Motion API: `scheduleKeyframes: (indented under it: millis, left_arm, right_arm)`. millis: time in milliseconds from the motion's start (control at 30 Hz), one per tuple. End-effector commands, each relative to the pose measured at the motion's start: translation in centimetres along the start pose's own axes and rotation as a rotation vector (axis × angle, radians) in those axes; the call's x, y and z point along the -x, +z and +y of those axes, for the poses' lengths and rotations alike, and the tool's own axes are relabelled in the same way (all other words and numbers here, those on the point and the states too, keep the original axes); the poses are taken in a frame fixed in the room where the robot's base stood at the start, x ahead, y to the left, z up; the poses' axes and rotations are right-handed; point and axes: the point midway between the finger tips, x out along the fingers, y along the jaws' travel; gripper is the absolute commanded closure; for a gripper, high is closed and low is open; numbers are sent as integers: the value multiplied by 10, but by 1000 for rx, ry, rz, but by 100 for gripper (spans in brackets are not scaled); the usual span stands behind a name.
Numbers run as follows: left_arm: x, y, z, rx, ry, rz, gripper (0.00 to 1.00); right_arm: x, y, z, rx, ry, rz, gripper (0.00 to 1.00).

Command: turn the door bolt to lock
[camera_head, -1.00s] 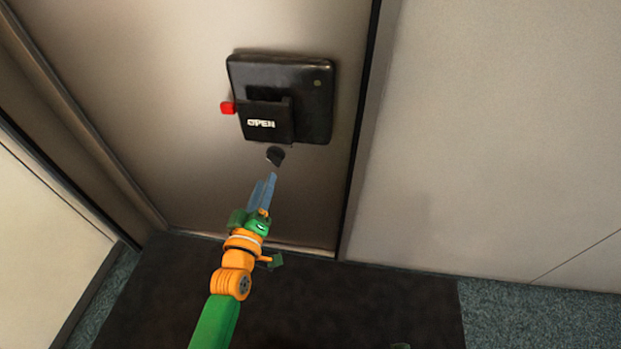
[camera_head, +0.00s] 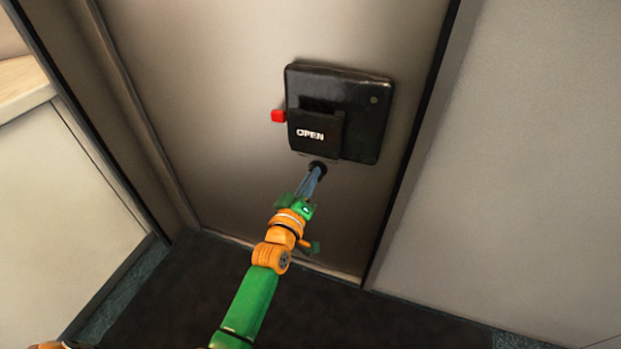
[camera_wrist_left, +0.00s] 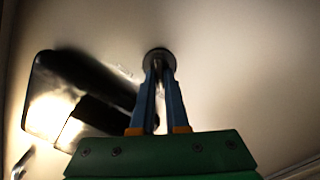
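The door bolt (camera_head: 317,167) is a small dark round knob on the door, just below the black lock box (camera_head: 358,105). It also shows at the top middle of the left wrist view (camera_wrist_left: 158,54). My left gripper (camera_head: 316,178) reaches up to it with two narrow blue fingers. In the left wrist view the fingertips (camera_wrist_left: 159,72) lie close together, one on each side of the bolt's turn piece, and appear shut on it. The fingers partly hide the bolt, so its angle is hard to read. My right gripper is not in view.
The lock box carries an "OPEN" label (camera_head: 310,134) and a red tab (camera_head: 278,116) on its left side, just above the gripper. The beige door (camera_head: 220,110) stands in a dark-edged frame. A dark mat (camera_head: 180,290) lies below.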

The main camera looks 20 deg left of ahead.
Motion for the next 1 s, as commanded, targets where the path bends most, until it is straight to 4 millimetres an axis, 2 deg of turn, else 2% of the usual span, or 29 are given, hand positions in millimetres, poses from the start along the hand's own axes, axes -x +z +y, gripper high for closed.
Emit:
scheduleKeyframes:
  millis: [300,467,1000]
  left_arm:
    - [0,0,0,-22,-1,-1,100]
    - [0,-1,1,-93,-1,-2,100]
    - [0,1,4,-572,-1,-4,100]
  right_arm:
    - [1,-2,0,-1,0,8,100]
    - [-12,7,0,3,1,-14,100]
    - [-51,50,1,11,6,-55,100]
